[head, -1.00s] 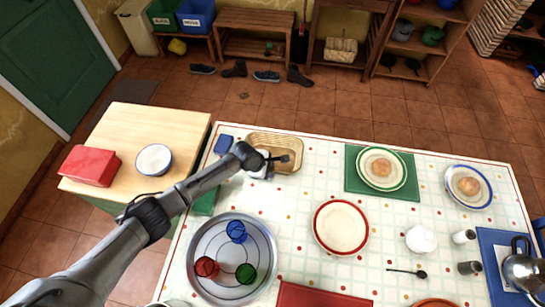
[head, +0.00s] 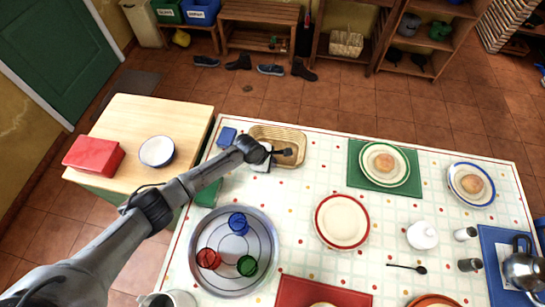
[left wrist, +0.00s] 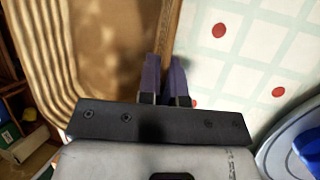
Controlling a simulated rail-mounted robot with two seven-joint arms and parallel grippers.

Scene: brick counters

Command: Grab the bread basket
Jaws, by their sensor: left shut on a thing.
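The bread basket (head: 295,136) is a shallow tan woven tray at the far left corner of the table, and it looks empty. My left gripper (head: 285,153) reaches it from the near left. In the left wrist view the two purple fingers (left wrist: 165,75) are shut on the basket's straight wall (left wrist: 170,30), one on each side of it. The basket's floor and ribbed far wall fill the left of that view. The basket appears to rest on the table. My right gripper is not in view.
A round metal tray (head: 205,282) with several coloured glasses stands nearer on the table. A red-rimmed plate (head: 342,221) is to its right. A blue block (head: 226,138) lies just left of the basket. A side counter holds a bowl (head: 157,152) and a red box (head: 93,156).

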